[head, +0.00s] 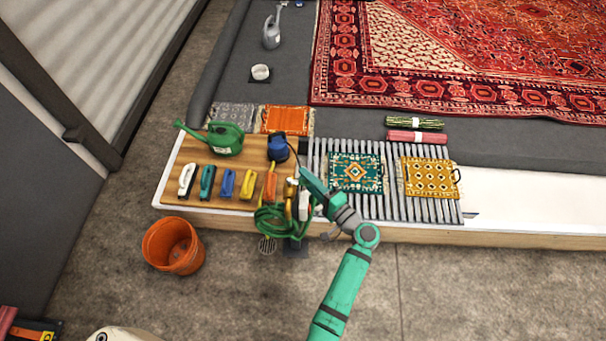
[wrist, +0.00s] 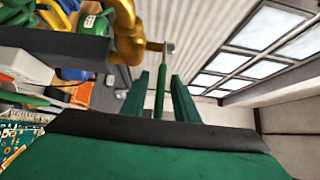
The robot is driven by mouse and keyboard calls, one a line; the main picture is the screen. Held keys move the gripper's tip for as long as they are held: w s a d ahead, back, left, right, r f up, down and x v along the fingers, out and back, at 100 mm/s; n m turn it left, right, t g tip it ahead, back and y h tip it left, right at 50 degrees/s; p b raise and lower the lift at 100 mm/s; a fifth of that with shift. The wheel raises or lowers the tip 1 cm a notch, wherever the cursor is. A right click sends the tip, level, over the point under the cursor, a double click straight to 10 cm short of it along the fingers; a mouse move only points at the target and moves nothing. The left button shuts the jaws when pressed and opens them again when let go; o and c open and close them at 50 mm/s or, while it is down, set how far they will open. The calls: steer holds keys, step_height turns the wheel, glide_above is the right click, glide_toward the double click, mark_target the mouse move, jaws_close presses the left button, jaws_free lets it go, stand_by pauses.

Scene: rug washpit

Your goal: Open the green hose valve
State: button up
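The brass valve pipe (wrist: 128,35) shows at the upper middle of the wrist view. A thin green lever (wrist: 160,88), which looks like the valve's handle, extends from its side. My gripper (wrist: 160,95) is open, with one finger on each side of the lever and visible gaps between. In the head view my gripper (head: 302,178) is at the brass standpipe (head: 290,200), by the board's right edge. The coiled green hose (head: 278,222) hangs just below. My arm hides part of the valve in the head view.
A slatted rack with small rugs (head: 356,172) lies to the right. An orange bucket (head: 173,246) stands on the floor at left.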

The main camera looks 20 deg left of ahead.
steer(key=shift+x, duration=1.05)
jaws_close()
stand_by(0.7)
